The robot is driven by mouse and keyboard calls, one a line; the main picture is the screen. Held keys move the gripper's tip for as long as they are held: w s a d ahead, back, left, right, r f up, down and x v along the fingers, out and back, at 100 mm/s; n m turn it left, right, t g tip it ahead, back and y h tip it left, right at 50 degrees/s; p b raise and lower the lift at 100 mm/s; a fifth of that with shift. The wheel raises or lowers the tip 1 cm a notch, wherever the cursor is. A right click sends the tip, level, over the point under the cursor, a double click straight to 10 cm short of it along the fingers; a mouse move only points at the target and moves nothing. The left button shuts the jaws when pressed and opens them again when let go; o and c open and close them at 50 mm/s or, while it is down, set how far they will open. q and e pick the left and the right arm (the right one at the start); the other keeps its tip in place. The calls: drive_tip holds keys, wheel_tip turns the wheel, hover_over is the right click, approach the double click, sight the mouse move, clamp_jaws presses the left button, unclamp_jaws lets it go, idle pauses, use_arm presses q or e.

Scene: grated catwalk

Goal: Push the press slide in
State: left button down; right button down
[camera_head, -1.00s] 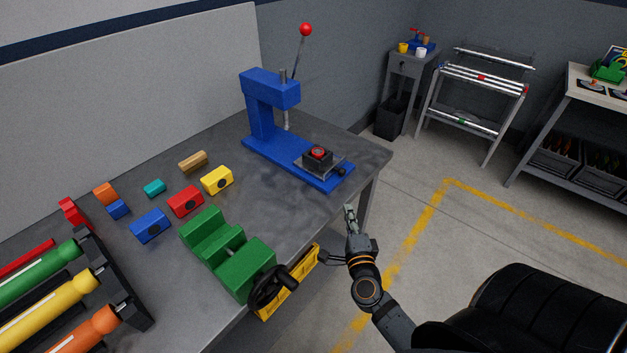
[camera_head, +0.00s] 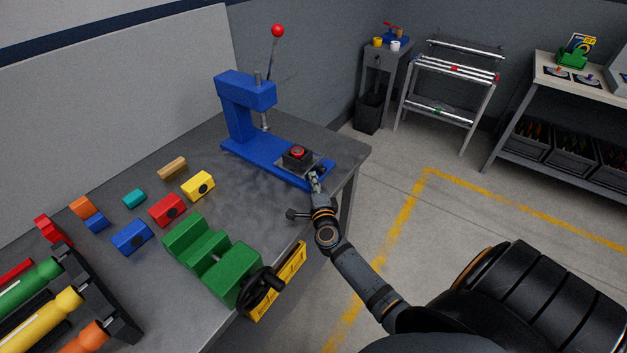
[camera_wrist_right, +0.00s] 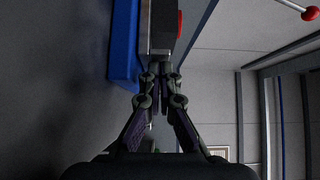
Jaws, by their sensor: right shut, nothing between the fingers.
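The blue arbor press (camera_head: 246,90) stands at the far right corner of the grey workbench. Its slide, a grey plate (camera_head: 313,160) carrying a black block (camera_head: 297,160) with a red round part on top, sits out at the front of the blue base, clear of the ram. My right gripper (camera_head: 314,175) is shut and empty at the front end of the slide, partly hiding its dark knob. In the right wrist view the closed fingertips (camera_wrist_right: 160,70) meet the slide's end (camera_wrist_right: 160,40) or nearly so; contact cannot be told. My left gripper is not in view.
A green vise (camera_head: 212,262) with a black handwheel stands at the bench's front edge. Several coloured blocks lie left of the press, including a yellow one (camera_head: 198,186). A red-knobbed lever (camera_head: 277,31) rises behind the press. The floor right of the bench is clear.

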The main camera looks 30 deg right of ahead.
sight(279, 165)
drive_tip(key=w+a+b, duration=0.1)
drive_tip(key=w, duration=0.3)
drive_tip(key=w+a+b, duration=0.1)
drive_tip(key=w+a, duration=0.1)
drive_tip(key=w, duration=0.2)
drive_tip(key=w+a+b, duration=0.1)
drive_tip(key=w+a, duration=0.1)
drive_tip(key=w, duration=0.2)
drive_tip(key=shift+w+a+f, duration=0.1)
drive_tip(key=shift+w+f, duration=0.05)
drive_tip(key=shift+w, duration=0.25)
drive_tip(key=shift+r, duration=0.3)
drive_tip(key=shift+r, duration=0.1)
